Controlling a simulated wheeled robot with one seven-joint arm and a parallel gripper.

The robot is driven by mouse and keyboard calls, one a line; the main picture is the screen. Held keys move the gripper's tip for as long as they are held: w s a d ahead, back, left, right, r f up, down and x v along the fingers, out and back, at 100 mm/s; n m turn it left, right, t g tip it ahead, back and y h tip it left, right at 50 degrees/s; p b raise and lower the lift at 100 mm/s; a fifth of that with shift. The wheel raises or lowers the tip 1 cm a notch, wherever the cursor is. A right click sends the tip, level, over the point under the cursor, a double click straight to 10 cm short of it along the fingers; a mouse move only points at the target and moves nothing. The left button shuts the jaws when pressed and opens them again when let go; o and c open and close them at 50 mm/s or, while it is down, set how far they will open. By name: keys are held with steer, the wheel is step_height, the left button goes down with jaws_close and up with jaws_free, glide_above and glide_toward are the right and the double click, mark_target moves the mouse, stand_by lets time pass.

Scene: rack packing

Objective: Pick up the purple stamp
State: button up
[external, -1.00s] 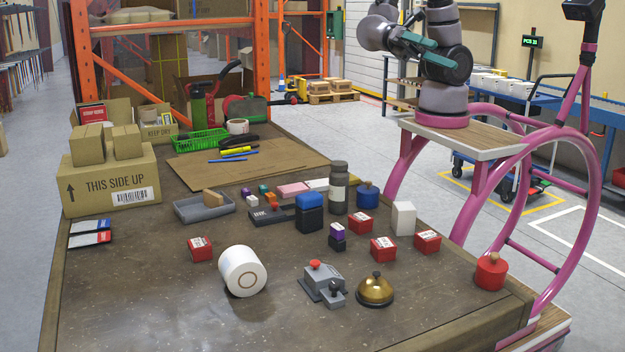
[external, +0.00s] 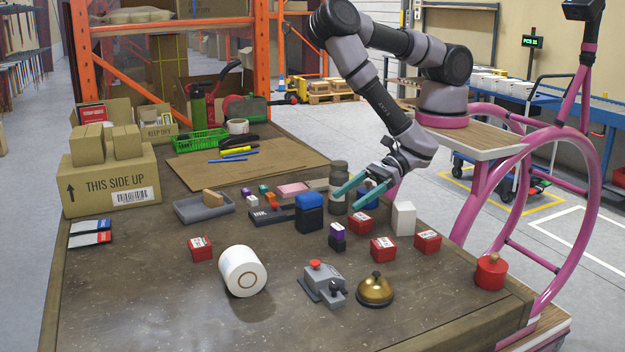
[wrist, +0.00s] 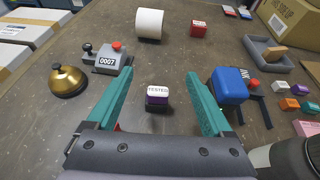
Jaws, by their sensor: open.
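The purple stamp (external: 337,236) is a small upright block with a purple upper part and a dark lower part, standing on the table. In the wrist view the stamp (wrist: 157,98) shows a white top marked "TESTED" and lies in the picture between my two fingers. My gripper (external: 345,203) has teal fingers, spread open and empty. It is above the table, higher than the stamp and behind it in the external view. It also shows in the wrist view (wrist: 158,76). Nothing hides the stamp.
A blue-topped block (external: 309,213) stands left of the stamp and a dark bottle (external: 338,190) behind. Red boxes (external: 383,249) and a white box (external: 403,218) are at right. A grey numbering device (external: 324,282) and brass bell (external: 375,289) stand in front.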

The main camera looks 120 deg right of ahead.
mark_target(342, 228)
step_height(342, 228, down, 4)
steer(key=shift+d+r, duration=0.1)
step_height(342, 228, down, 4)
steer(key=shift+w+r, duration=0.15)
steer(key=shift+x, duration=1.25)
steer(key=shift+r, duration=0.1)
jaws_close()
